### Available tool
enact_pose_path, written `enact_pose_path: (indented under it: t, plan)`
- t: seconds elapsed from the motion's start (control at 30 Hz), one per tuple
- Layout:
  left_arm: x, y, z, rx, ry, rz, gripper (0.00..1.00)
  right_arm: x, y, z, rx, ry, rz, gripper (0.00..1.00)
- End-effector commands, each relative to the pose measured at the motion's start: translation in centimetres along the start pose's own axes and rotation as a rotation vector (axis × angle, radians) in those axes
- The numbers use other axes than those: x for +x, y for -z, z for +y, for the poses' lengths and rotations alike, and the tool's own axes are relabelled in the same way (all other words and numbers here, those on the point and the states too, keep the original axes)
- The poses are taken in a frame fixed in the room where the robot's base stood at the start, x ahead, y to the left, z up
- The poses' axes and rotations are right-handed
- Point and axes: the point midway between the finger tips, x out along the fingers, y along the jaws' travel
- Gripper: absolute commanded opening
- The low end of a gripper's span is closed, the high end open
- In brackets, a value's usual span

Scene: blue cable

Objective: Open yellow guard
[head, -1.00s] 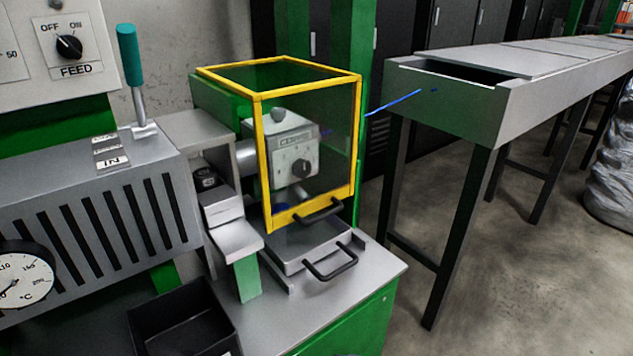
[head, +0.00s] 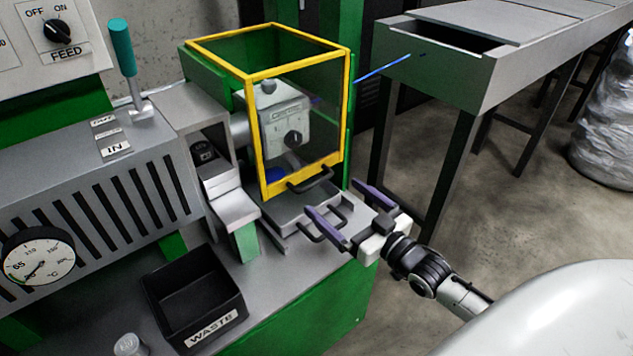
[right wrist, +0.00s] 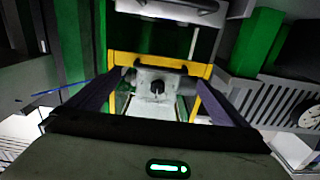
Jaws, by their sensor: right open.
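The yellow guard (head: 256,130) is a yellow-framed, see-through box over a grey machine head with a black knob (head: 292,138). It is down, with a black handle (head: 311,180) on its lower front edge. My right gripper (head: 339,202) is open and empty, in front of and just below that handle, apart from it. In the right wrist view the guard's yellow frame (right wrist: 124,59) and handle (right wrist: 160,66) show between and beyond the open fingers (right wrist: 158,92). My left gripper is not in view.
A second black handle (head: 322,229) sits on a grey drawer below the guard, close to my right fingers. A black waste bin (head: 193,300) stands at front left. A blue cable (head: 382,67) runs from the guard's right side to a grey trough (head: 440,62).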

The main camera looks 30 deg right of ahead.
Motion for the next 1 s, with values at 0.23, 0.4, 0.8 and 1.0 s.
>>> enact_pose_path:
  t: [0.23,0.4,0.8,1.0]
  plan:
    - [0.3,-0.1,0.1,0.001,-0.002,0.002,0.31,4.8,0.1,0.0,-0.001,0.001,0.003,0.99]
    - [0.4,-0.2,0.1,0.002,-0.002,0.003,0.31,7.0,0.0,-0.1,-0.001,0.001,0.0,0.99]
    - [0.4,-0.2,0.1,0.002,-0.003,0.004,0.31,8.2,0.0,-0.1,0.0,0.002,-0.002,0.99]
    - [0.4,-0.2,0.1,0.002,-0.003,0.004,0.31,8.1,-0.1,-0.1,0.0,0.001,-0.002,0.75]
